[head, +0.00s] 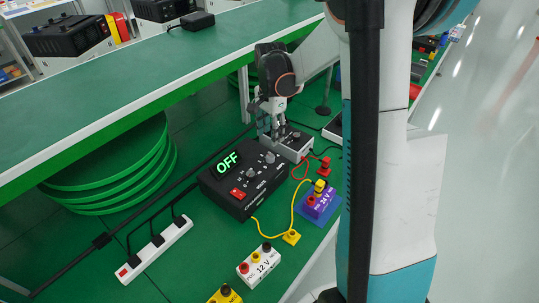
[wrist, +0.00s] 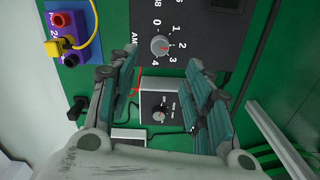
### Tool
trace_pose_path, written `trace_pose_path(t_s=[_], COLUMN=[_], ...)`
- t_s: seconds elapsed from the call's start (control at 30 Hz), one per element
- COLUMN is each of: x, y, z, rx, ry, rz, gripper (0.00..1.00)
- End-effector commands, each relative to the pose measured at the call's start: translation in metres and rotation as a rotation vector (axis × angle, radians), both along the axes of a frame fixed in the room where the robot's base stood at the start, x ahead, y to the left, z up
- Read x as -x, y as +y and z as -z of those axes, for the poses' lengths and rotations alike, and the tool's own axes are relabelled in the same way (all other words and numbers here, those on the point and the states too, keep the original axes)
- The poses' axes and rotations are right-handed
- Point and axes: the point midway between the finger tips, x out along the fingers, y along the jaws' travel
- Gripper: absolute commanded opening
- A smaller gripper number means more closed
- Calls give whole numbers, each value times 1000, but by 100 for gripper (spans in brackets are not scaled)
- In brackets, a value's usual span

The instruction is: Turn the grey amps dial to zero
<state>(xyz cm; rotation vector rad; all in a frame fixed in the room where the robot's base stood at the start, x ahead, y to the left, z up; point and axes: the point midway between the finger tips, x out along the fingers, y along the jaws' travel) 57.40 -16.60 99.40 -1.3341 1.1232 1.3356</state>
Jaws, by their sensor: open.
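The grey amps dial (wrist: 160,46) sits on the black power supply (wrist: 200,25), with numbers 0 to 4 printed around it. I cannot clearly read its pointer. In the head view the dial (head: 269,157) is the knob at the far end of the supply, whose display reads OFF. My gripper (head: 277,132) is open and empty, pointing down above the grey box beyond the supply. In the wrist view my gripper (wrist: 162,65) has its fingers wide apart. The dial shows ahead of the fingertips, between their lines, and appears apart from them.
The grey box (head: 290,142) with its own knob stands beside the supply. A second knob (head: 250,173) and a red switch (head: 237,193) are on the supply. A purple terminal block (head: 318,203) with cables is at its right. A green shelf (head: 150,75) overhangs behind.

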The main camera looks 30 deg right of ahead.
Motion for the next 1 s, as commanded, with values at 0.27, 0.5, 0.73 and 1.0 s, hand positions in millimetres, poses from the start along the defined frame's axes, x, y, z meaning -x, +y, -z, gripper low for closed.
trace_pose_path(t_s=[0.27, 0.5, 0.73, 1.0], x=[0, 0, 0, 0], y=[0, 0, 0, 0], z=[59, 91, 99, 99], rx=[0, 0, 0, 0], ry=[-1, -1, -1, -1], rz=[-1, -2, -2, -2], gripper=[46, 46, 46, 34])
